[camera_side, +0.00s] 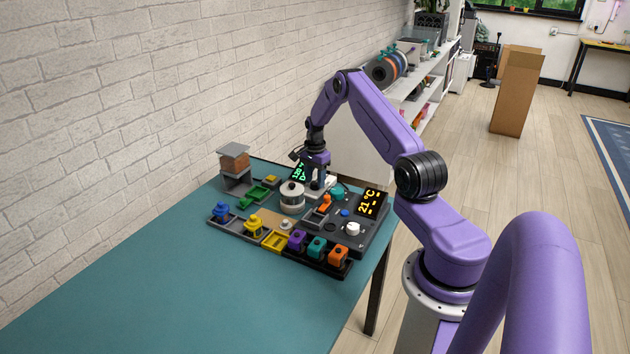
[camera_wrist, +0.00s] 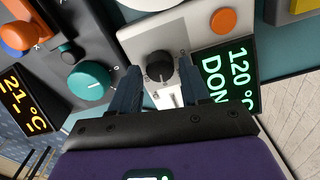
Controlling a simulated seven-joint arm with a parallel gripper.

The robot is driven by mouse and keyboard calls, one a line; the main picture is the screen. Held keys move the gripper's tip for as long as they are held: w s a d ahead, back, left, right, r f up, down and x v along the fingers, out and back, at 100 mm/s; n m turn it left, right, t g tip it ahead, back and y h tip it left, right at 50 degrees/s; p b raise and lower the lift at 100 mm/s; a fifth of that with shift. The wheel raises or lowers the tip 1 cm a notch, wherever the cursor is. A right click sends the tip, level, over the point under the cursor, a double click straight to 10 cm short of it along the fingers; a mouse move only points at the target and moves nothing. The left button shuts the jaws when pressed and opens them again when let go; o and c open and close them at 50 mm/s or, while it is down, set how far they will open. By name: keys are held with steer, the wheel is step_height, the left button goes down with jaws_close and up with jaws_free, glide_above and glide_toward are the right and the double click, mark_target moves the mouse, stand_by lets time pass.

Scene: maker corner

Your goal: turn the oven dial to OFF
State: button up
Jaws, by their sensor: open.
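The black oven dial (camera_wrist: 161,70) sits on a white panel (camera_wrist: 185,40) in the wrist view, with small marks around it that are too small to read. A green display (camera_wrist: 228,75) beside it reads "120 °C" and "DON", with the rest cut off. My gripper (camera_wrist: 158,80) is open, with one dark finger on each side of the dial; whether the fingers touch it I cannot tell. In the side view my gripper (camera_side: 317,184) points down over the white panel (camera_side: 322,187) and the dial is hidden there.
A teal dial (camera_wrist: 90,81) and an orange "21 °C" display (camera_wrist: 22,108) lie left of the panel in the wrist view. An orange button (camera_wrist: 222,21) is near the dial. In the side view, a round white pot (camera_side: 292,199) stands close by, with trays of colored blocks in front. The teal table (camera_side: 190,290) is clear at the front.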

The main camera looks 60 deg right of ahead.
steer(key=shift+f, duration=0.45)
steer(key=c, duration=0.8)
steer(key=shift+o, duration=0.2)
